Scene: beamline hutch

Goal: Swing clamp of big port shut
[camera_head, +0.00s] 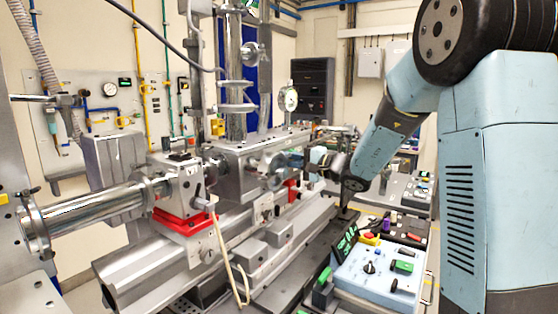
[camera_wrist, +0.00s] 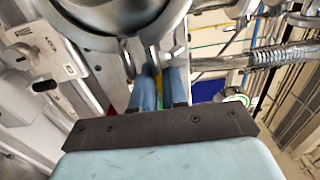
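The big port (camera_wrist: 100,12) shows as a round metal flange at the top of the wrist view. A curved metal clamp band (camera_wrist: 85,38) runs around its lower edge, with lugs near the band's right end. My gripper (camera_wrist: 157,80) has two blue fingers with a narrow gap between them. Their tips are close to the lugs, and I cannot tell whether they touch. In the head view my gripper (camera_head: 318,156) is just right of the round port on the chamber's side, and it partly hides the clamp. The clamp's closure is too small to make out there.
The metal chamber (camera_head: 235,160) stands on a long rail bench. A steel pipe (camera_head: 95,212) and a block on a red base (camera_head: 183,220) are to the left. A blue control box (camera_head: 375,270) stands in front at right. A dial gauge (camera_head: 288,98) rises above the chamber.

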